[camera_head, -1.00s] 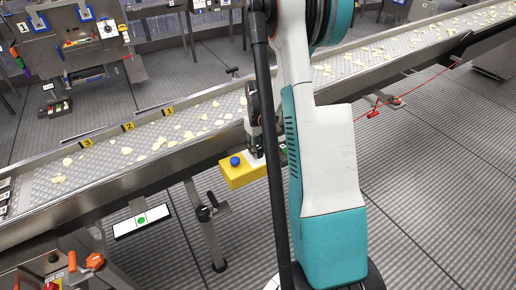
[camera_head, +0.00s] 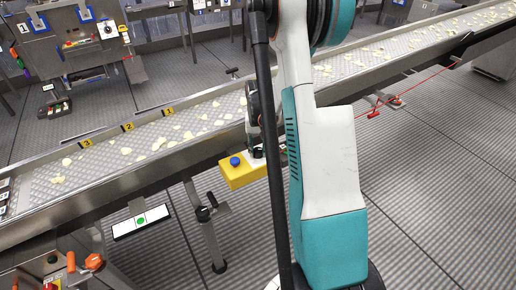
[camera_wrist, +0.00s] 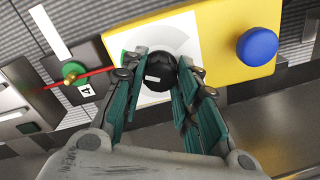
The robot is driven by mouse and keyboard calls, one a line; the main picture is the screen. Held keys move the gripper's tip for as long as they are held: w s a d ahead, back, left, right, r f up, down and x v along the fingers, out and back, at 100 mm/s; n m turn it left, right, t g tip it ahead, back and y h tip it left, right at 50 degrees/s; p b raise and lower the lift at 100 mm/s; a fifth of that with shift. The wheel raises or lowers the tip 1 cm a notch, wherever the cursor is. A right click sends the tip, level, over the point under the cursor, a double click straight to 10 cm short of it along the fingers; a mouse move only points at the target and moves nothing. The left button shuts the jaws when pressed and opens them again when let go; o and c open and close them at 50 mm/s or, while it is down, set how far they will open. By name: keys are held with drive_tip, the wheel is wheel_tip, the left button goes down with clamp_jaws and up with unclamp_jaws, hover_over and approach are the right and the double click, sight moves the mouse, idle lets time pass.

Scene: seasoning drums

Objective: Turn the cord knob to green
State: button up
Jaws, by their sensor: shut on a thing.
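The black round cord knob (camera_wrist: 158,84) with a white mark sits on a white label (camera_wrist: 184,38) on a yellow box (camera_wrist: 225,28). The white mark points towards the left in the wrist view. A green patch (camera_wrist: 125,58) shows at the label's left side, partly behind a finger. My gripper (camera_wrist: 162,70) is shut on the knob, with one green-padded finger on each side.
A blue button (camera_wrist: 257,47) is on the same yellow box, right of my fingers. A red cord (camera_wrist: 85,76) runs left from the box past a green disc (camera_wrist: 74,71) and a tag marked 4. The conveyor (camera_head: 110,160) with pale chips runs behind the box.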

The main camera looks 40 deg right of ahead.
sight(258, 149)
idle(0.3)
drive_tip(key=o, duration=1)
drive_tip(key=shift+o, duration=0.2)
wheel_tip(258, 149, up, 12)
